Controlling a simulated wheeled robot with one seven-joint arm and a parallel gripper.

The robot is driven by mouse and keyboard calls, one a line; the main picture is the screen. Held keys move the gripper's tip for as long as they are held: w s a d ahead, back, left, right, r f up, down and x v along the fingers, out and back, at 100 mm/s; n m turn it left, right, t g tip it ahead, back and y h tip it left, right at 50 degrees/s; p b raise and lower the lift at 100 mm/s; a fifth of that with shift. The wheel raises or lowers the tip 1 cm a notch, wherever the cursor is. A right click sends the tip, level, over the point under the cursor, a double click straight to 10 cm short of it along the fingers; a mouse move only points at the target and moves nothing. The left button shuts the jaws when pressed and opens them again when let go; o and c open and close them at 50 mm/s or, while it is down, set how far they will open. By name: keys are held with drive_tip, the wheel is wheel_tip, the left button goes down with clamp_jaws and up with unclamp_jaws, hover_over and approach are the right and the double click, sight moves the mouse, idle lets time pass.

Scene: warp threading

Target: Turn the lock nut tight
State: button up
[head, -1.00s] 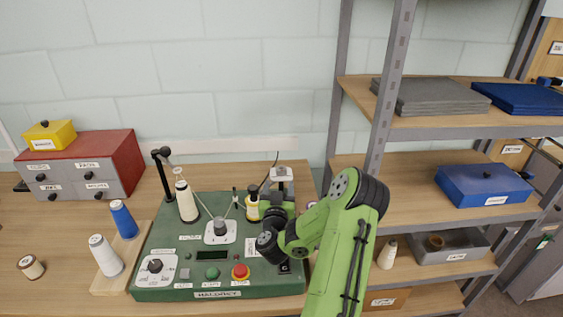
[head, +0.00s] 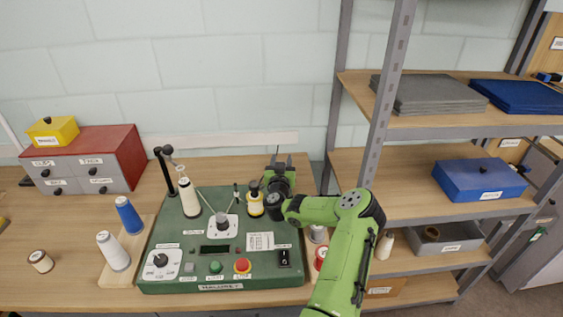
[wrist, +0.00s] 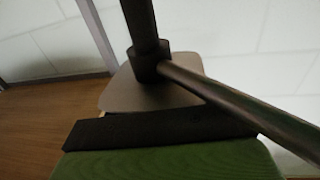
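A green machine (head: 170,270) lies on the table. I cannot make out a lock nut for sure. A yellow-and-white spool (head: 255,208) with a black top stands near the machine's back right. My gripper (head: 281,160) is just right of this spool, over the back right of the machine, with its fingers pointing away. The two fingertips look apart, with nothing visible between them. In the wrist view a dark upright post (wrist: 142,22) has a collar and a slanting rod (wrist: 235,103). A beige plate (wrist: 150,95) is behind them.
A tall cream cone (head: 189,198) and a dark post with an arm (head: 163,170) stand at the machine's back left. Blue (head: 128,214) and white (head: 113,251) cones stand left of it. A metal shelf (head: 383,110) is close on the right.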

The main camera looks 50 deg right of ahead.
drive_tip(key=c, duration=0.6)
drive_tip(key=m+g+h+p, duration=0.1)
drive_tip(key=g+p, duration=0.1)
drive_tip(key=p, duration=0.1)
drive_tip(key=shift+s+r+p, duration=0.1)
drive_tip(key=shift+p, duration=0.3)
drive_tip(key=o, duration=1)
wheel_tip(320, 180, up, 10)
drive_tip(key=p, duration=0.3)
drive_tip(key=shift+p, duration=0.3)
